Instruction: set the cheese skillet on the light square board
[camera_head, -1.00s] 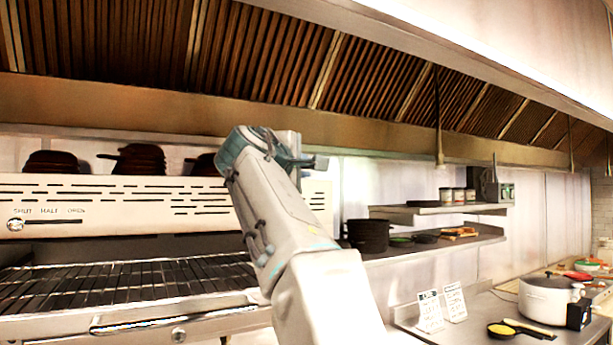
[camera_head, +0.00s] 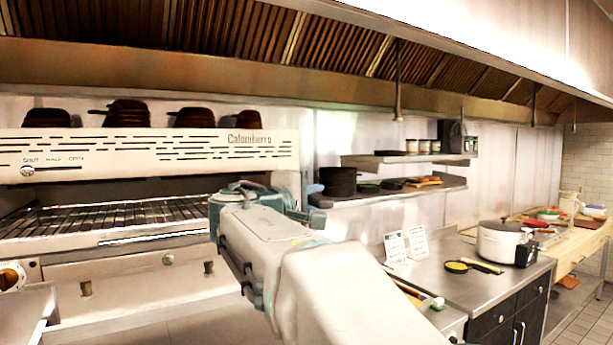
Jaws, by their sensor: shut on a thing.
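My arm rises from the bottom middle, and its teal and grey wrist (camera_head: 250,195) is in front of the oven's right end. My gripper's jaws and anything between them are hidden behind the wrist. A small black skillet with yellow food (camera_head: 457,267) sits on the steel counter at right, apart from my arm; I cannot tell if it is the cheese skillet. I cannot make out a light square board for certain.
The conveyor oven (camera_head: 150,150) with dark pans on top fills the left. Wall shelves (camera_head: 405,190) hold black pots and pans. A white pot (camera_head: 500,240) and two label cards (camera_head: 405,245) stand on the steel counter (camera_head: 440,282). A wooden table (camera_head: 570,262) lies beyond.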

